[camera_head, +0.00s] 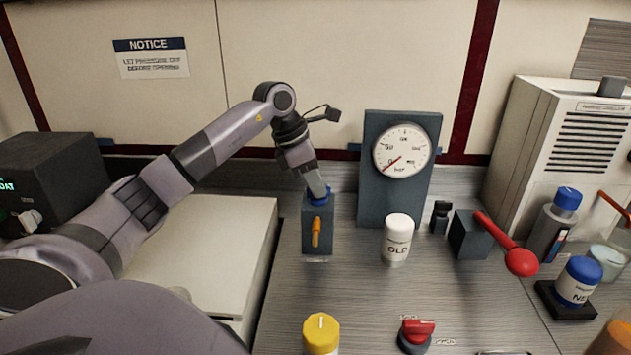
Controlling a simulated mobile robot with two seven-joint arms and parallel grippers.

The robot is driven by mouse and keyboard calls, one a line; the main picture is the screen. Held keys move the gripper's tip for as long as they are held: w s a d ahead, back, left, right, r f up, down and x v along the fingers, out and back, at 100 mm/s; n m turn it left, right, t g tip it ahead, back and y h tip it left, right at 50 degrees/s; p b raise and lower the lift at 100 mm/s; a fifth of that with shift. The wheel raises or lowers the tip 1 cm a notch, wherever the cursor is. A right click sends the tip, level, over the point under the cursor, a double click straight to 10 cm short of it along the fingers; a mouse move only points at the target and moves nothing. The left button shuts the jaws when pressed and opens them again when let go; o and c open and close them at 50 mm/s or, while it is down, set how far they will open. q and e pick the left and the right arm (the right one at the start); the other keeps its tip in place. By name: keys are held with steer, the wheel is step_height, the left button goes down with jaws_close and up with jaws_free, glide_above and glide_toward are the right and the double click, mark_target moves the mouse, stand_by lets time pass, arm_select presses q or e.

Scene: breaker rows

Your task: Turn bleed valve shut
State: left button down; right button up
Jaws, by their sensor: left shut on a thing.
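The bleed valve is a small grey block (317,240) with a blue knob (319,199) on top and an orange spout (316,231) on its front. My left gripper (319,192) reaches down from above and is shut on the blue knob, hiding much of it. How far the knob is turned cannot be made out. The pressure gauge (401,151) on a grey panel stands just right of and behind the valve. Its red needle points to the lower left, near 0. My right gripper is not in view.
A white canister marked OLD (396,239) stands right of the valve. Further right is a block with a red lever (506,244). A yellow-capped container (321,334) and a red knob (416,334) are at the front. A canister with a blue lid (577,282) stands at the right.

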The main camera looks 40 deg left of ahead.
arm_select(q)
steer(key=n, duration=0.2)
steer(key=n+t+y, duration=0.1)
steer(key=n, duration=0.1)
steer(key=shift+s+d+n+y, duration=0.1)
steer(key=shift+n+y, duration=0.2)
steer(key=n+y, duration=0.1)
steer(key=n, duration=0.2)
steer(key=shift+d+n+y+p, duration=0.1)
steer(key=shift+n+y+p, duration=0.2)
steer(key=n+y, duration=0.1)
steer(key=n, duration=0.2)
steer(key=shift+d+n, duration=0.1)
steer(key=shift+n, duration=0.2)
steer(key=shift+n+g+y, duration=0.4)
steer(key=shift+n+y, duration=0.3)
steer(key=shift+n, duration=1.2)
steer(key=c, duration=1.1)
jaws_free()
steer(key=shift+b+v, duration=0.55)
steer(key=shift+v, duration=3.05)
